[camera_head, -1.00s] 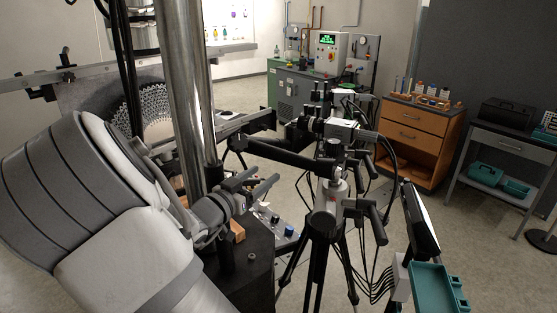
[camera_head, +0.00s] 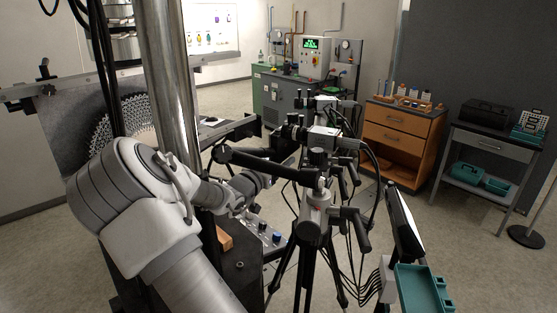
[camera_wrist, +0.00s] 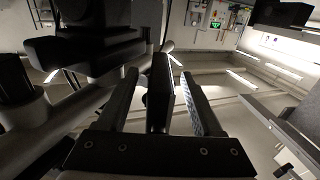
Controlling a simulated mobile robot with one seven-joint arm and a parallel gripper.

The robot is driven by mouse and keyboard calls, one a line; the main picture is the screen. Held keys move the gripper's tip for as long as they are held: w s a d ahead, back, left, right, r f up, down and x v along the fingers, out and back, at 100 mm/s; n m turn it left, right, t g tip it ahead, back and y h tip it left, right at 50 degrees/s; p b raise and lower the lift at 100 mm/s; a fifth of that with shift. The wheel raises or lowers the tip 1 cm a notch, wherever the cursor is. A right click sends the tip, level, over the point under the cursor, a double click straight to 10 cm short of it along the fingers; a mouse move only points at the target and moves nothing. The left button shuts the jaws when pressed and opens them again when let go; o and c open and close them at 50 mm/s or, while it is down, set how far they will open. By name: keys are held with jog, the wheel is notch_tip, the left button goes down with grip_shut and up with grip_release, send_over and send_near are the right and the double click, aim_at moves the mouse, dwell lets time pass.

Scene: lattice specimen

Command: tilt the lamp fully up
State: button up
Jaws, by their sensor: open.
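In the wrist view my gripper (camera_wrist: 160,76) is open, with one finger on each side of a narrow dark slab (camera_wrist: 159,92). The slab may be part of the lamp or its handle; I cannot tell. Gaps show beside it, and I see no clear contact. In the head view my arm reaches past the steel column toward the tripod rig, and the fingers are hard to make out against dark parts. No lamp can be told for certain there. A black box-shaped head (camera_head: 240,130) on a bar beside the specimen plate is one candidate.
The camera tripod (camera_head: 313,225) with cables stands close right of my arm. A dark panel (camera_head: 404,218) and a teal tray (camera_head: 420,288) are at front right. Open floor lies toward the orange drawer cabinet (camera_head: 402,135).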

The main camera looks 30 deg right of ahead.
grip_shut()
dwell(0.4)
dwell(1.1)
